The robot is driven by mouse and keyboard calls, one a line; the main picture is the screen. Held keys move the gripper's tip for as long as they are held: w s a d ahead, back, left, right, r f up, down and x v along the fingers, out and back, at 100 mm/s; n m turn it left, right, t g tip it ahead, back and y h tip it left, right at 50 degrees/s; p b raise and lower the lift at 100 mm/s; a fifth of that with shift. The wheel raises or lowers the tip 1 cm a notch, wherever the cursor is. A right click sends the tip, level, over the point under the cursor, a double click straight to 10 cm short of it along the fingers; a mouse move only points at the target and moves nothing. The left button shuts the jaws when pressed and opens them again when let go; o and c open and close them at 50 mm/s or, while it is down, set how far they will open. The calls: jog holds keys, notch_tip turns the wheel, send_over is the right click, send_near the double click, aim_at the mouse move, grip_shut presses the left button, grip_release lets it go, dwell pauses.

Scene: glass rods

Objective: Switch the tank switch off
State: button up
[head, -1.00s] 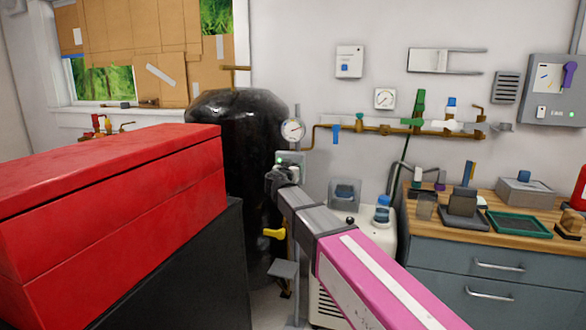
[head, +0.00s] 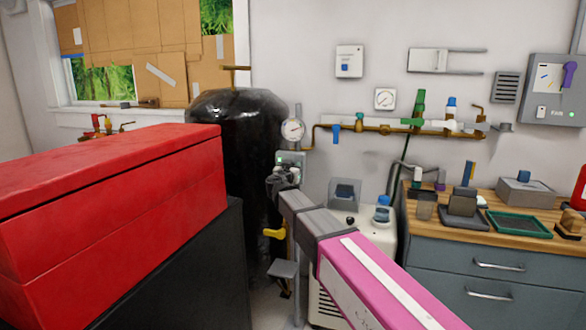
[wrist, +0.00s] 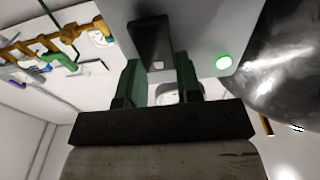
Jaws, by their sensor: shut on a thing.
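The tank switch is on a small grey box (head: 291,157) on a post beside the black tank (head: 235,125). In the wrist view the box face (wrist: 200,30) fills the upper middle, with a lit green lamp (wrist: 223,62) and a black block (wrist: 150,42). My gripper (wrist: 160,75) has two green fingers at this face, shut on the switch with a small gap between them. The finger contact is partly hidden. In the head view my gripper (head: 281,180) is small and dark at the lower part of the box.
A red case (head: 120,200) on a dark stand fills the left front. A round gauge (head: 293,130) sits just above the box. A yellow handle (head: 274,233) is below my gripper. A wooden bench (head: 490,215) with several items stands at right.

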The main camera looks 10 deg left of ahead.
jog(key=shift+s+f+t, duration=0.1)
jog(key=shift+f+t, duration=0.05)
jog(key=shift+t, duration=0.55)
jog(key=shift+s+f+t, duration=0.1)
jog(key=shift+f+t, duration=0.05)
jog(key=shift+t, duration=0.55)
jog(key=o, duration=0.9)
jog(key=v, duration=1.1)
jog(key=shift+w, duration=0.1)
